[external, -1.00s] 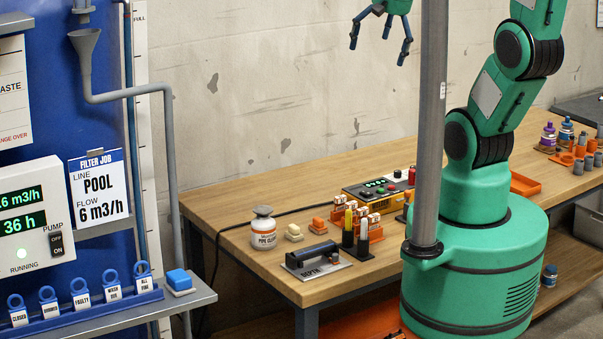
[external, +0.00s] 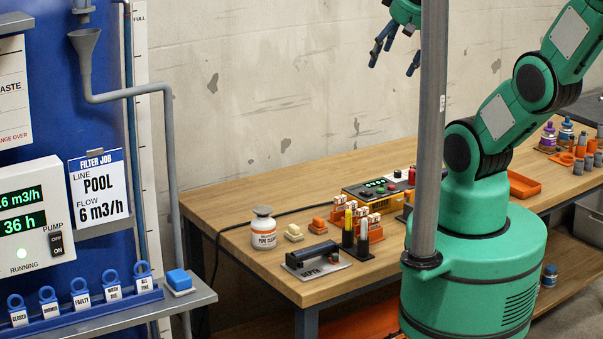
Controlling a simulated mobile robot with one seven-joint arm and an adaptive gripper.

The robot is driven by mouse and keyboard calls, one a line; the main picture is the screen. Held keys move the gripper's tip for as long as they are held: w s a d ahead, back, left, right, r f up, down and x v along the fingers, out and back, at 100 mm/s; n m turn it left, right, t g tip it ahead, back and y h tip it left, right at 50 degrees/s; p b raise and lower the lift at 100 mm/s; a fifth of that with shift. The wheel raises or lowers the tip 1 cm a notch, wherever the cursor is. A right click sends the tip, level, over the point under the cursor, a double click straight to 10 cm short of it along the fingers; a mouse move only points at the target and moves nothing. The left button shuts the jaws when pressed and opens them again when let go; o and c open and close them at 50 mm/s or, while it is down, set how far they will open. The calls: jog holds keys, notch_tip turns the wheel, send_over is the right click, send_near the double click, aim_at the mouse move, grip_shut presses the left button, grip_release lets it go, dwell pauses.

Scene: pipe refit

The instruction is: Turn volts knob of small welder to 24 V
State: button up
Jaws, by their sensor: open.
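The small welder (external: 370,193) looks to be the yellow box with a dark panel, a green display and small knobs on the wooden bench, left of my column. Its volts knob and the value on its display are too small to tell apart. My gripper (external: 396,69) hangs in the air near the top of the picture, high above the welder and apart from it. Its fingers are spread open and empty, and the grey column hides part of the arm behind it.
On the bench (external: 225,204) stand a white pipe cleaner jar (external: 263,230), a depth tool (external: 318,258), orange-and-white boxes (external: 365,220) and dark markers. An orange tray (external: 523,185) lies at right. The grey column rises in front of the bench.

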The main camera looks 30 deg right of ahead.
jog(key=c, duration=0.7)
jog(key=g+b, duration=0.2)
jog(key=g, duration=0.4)
send_over(398, 171)
notch_tip(398, 171, down, 30)
jog(key=r, duration=0.1)
jog(key=shift+w+f, duration=0.1)
jog(key=shift+f, duration=0.15)
jog(key=shift+f, duration=0.1)
notch_tip(398, 171, down, 14)
jog(key=b, duration=0.3)
jog(key=shift+r, duration=0.2)
